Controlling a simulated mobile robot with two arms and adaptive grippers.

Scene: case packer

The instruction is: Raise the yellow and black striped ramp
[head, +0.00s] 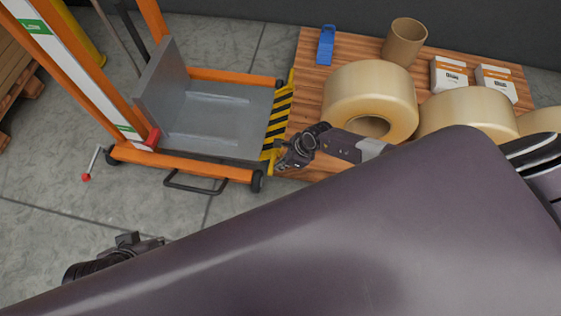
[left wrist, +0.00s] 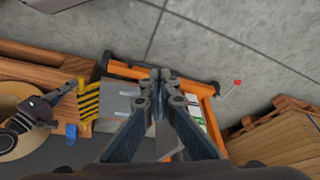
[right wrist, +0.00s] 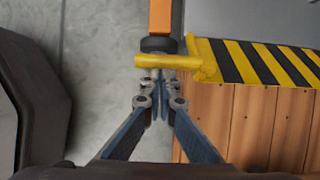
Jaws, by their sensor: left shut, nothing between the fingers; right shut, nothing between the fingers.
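The yellow and black striped ramp (head: 280,112) lies between the grey plate of the orange lift cart and a wooden-topped surface. In the right wrist view the ramp (right wrist: 262,62) is at upper right, with a yellow bar (right wrist: 165,62) at its near end. My right gripper (head: 281,166) is shut and empty; its fingertips (right wrist: 159,78) are at or just below that bar, and contact cannot be told. My left gripper (head: 130,241) is low at left in the head view, partly hidden by my arm. It is shut and empty, away from the ramp, in the left wrist view (left wrist: 160,76).
The orange cart (head: 200,168) has a grey plate (head: 215,125), small wheels and a red-tipped crank (head: 92,162). The wooden surface (head: 305,85) holds large tape rolls (head: 368,85), a cardboard tube (head: 405,42), a blue item (head: 326,45) and small boxes (head: 448,75).

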